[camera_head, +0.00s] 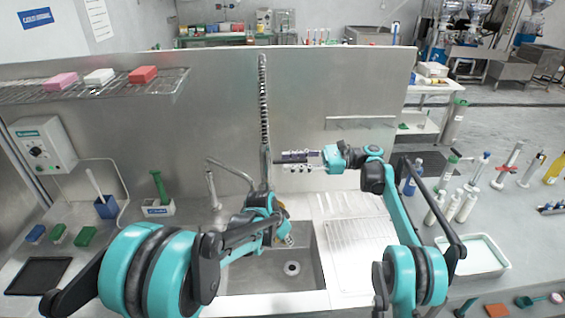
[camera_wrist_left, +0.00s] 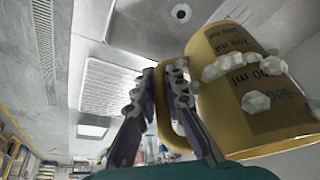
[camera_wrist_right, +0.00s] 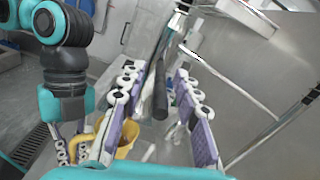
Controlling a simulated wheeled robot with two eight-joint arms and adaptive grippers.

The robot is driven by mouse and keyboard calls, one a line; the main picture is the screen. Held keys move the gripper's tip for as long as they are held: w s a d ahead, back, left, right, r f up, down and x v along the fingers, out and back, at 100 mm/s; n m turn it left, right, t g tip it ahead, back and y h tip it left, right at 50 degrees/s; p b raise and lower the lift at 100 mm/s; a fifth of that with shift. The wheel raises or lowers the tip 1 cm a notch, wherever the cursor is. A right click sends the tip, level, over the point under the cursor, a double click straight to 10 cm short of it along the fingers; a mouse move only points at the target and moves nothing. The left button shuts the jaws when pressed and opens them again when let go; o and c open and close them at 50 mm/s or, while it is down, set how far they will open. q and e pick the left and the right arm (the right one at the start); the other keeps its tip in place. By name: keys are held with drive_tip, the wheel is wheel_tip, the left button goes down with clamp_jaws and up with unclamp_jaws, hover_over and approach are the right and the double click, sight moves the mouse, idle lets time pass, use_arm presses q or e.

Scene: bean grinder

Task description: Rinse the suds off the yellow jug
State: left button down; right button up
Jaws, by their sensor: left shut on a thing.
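The yellow jug (camera_wrist_left: 225,95) has dark measuring marks and white suds (camera_wrist_left: 256,101) in lumps on its side. My left gripper (camera_wrist_left: 167,75) is shut on its handle. In the head view my left gripper (camera_head: 284,232) is over the sink (camera_head: 255,278), and it hides most of the jug. In the right wrist view the jug (camera_wrist_right: 127,150) shows low down, partly behind a finger. My right gripper (camera_wrist_right: 158,85) is open, above the jug, with the dark spray handle (camera_wrist_right: 161,92) between its fingers, apparently untouched. It also shows in the head view (camera_head: 288,160), beside the coiled spray hose (camera_head: 264,100).
A faucet (camera_head: 214,190) stands at the sink's back left. A ribbed drainboard with a rack (camera_head: 360,250) lies right of the sink. Bottles (camera_head: 435,208) and a white tray (camera_head: 475,262) stand further right. A wire shelf (camera_head: 100,88) hangs at upper left.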

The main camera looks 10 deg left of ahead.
sight(282, 163)
drive_tip(key=shift+x, duration=1.5)
clamp_jaws()
drive_tip(key=shift+f+y, duration=0.25)
drive_tip(key=shift+y, duration=0.55)
unclamp_jaws()
